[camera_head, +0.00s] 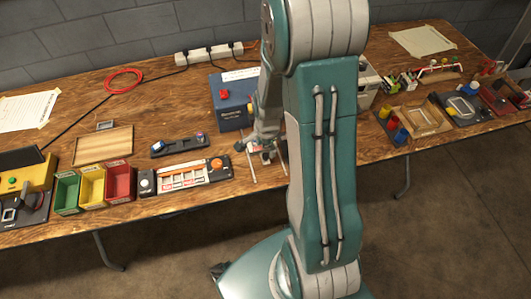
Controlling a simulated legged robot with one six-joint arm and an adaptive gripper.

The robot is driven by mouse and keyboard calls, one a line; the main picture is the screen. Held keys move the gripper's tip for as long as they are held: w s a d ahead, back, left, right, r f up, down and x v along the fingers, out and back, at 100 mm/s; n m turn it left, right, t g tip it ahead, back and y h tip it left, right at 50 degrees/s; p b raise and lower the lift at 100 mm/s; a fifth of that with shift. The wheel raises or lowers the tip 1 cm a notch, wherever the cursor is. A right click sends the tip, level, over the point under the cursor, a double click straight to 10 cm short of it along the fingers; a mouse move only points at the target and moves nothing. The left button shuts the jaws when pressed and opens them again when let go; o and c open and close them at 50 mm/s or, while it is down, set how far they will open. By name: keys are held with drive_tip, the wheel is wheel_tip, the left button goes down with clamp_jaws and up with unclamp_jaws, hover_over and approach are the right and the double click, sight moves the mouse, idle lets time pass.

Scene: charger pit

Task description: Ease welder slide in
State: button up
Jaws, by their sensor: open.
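A dark blue box (230,112) stands on the wooden table beside my arm, with a yellow knob on its front and a pale label on top; it looks like the welder. Thin pale rails (252,167) reach from its front side toward the table's near edge, and I take them as part of its slide. My gripper (264,153) points down between the rails, low over the table. It is open. Its fingers are small here, and I cannot tell whether they touch the slide. My arm hides the right part of this spot.
Left of the rails lies a grey tray with an orange knob (184,177), with a small dark holder (179,145) behind it. Green, yellow and red bins (93,187) stand further left. A white power strip (208,54) lies behind. Several trays and fixtures crowd the right side.

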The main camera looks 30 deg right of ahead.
sight(265, 154)
drive_tip(key=shift+f, duration=2)
drive_tip(key=shift+w, duration=0.1)
